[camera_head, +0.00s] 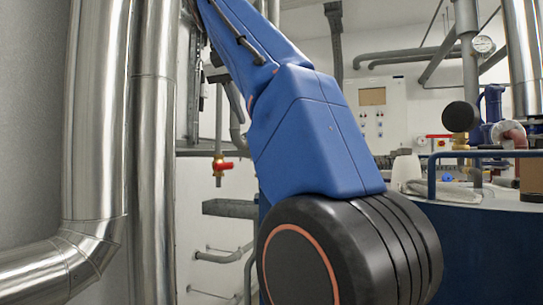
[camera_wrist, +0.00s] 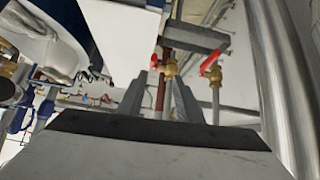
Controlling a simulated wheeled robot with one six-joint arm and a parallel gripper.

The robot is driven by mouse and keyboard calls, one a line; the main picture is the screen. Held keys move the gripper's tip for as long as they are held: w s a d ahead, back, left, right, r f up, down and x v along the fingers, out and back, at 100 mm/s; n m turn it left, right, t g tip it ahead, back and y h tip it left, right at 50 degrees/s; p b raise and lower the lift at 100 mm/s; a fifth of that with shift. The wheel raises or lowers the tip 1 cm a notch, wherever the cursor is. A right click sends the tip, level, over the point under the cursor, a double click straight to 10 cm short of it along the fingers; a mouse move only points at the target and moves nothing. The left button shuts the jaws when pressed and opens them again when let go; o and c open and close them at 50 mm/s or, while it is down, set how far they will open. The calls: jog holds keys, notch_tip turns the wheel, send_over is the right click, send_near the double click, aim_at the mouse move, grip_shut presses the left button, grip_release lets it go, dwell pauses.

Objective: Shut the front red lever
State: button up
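Two brass valves with red levers show in the wrist view. One red lever (camera_wrist: 154,61) sits on a valve beyond and between my fingertips. The other red lever (camera_wrist: 212,59) sits to the right, slanting up, on a valve on a grey vertical pipe. In the head view a red lever (camera_head: 222,165) shows on a pipe left of my arm. I cannot tell which wrist-view lever it is, or which is the front one. My gripper (camera_wrist: 160,88) shows two grey fingers set apart, with nothing seen held. My arm hides its end in the head view.
Large shiny pipes (camera_head: 98,120) stand at the left, and one (camera_wrist: 280,80) runs along the right of the wrist view. A grey bracket (camera_wrist: 195,38) lies behind the valves. A blue tank (camera_head: 480,250) stands at the right, with a panel (camera_head: 375,115) behind.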

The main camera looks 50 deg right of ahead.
jog(key=shift+m, duration=0.5)
jog(key=x, duration=0.5)
jog(key=d+x, duration=0.1)
jog(key=x, duration=0.5)
jog(key=s+r+x, duration=0.1)
jog(key=x, duration=0.4)
jog(key=shift+d, duration=0.45)
jog(key=shift+c, duration=0.6)
grip_shut()
